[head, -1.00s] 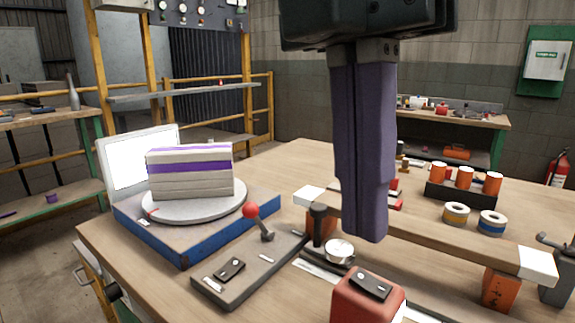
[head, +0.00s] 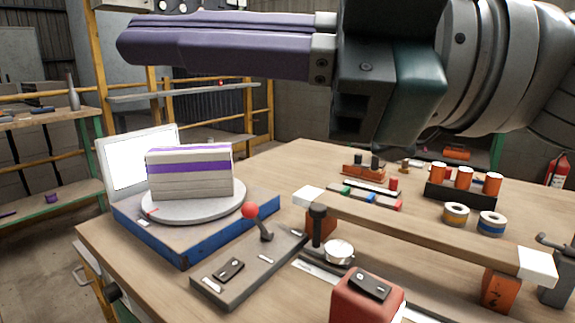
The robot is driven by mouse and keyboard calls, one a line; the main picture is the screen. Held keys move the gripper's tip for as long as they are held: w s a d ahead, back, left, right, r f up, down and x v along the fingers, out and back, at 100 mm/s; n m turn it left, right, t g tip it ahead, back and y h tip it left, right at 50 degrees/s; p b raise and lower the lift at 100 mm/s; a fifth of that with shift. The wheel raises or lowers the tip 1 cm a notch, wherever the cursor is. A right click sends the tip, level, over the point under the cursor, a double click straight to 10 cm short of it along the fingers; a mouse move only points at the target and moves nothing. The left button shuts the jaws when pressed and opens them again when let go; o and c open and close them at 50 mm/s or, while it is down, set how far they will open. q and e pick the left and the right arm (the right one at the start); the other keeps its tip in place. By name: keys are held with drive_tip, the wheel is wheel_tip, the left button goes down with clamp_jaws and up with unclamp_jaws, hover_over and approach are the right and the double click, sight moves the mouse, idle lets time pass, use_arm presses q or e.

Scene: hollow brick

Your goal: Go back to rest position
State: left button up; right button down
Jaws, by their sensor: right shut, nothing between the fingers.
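My right gripper (head: 130,42) is in the upper part of the head view, with its arm coming in from the right. Its purple fingers lie together, point left and hold nothing. It hangs in the air above and in front of the bench, touching nothing. A white and purple striped hollow brick (head: 190,178) sits on a round grey turntable (head: 220,210) on a blue-sided base (head: 215,240). My left gripper is not in view.
A lever with a red knob (head: 250,211) stands on a grey control plate (head: 232,285). A red box with a switch (head: 366,303), a raised wooden beam (head: 430,232), tape rolls (head: 455,213) and orange cylinders (head: 465,177) occupy the wooden bench (head: 310,155). A white panel (head: 125,165) stands behind the turntable.

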drive_tip(key=w+d+f+m+t+h, duration=0.2)
drive_tip(key=w+d+m+t+h, duration=0.6)
drive_tip(key=d+m+t, duration=0.55)
drive_tip(key=d+f+m+h, duration=0.5)
drive_tip(key=d+f+h, duration=0.3)
drive_tip(key=f, duration=0.2)
drive_tip(key=s+d+f+g+h, duration=0.1)
drive_tip(key=s+d+f+g, duration=0.3)
drive_tip(key=s, duration=0.3)
drive_tip(key=s+d+f+g+h, duration=0.2)
drive_tip(key=s+d+f+g, duration=0.1)
drive_tip(key=s+f, duration=0.3)
drive_tip(key=s+d+f+g+h, duration=0.2)
drive_tip(key=s+d+f+g, duration=0.2)
drive_tip(key=s, duration=0.5)
drive_tip(key=shift+s+d+f+m+g, duration=0.2)
drive_tip(key=shift+f, duration=0.2)
drive_tip(key=shift+s+d+f+m+g, duration=0.15)
drive_tip(key=shift+f, duration=0.25)
drive_tip(key=a+f+m+y, duration=0.1)
drive_tip(key=a+m+y, duration=0.2)
drive_tip(key=a, duration=0.6)
wheel_tip(320, 180, up, 53)
drive_tip(key=p, duration=5.3)
drive_tip(key=shift+s+r, duration=0.2)
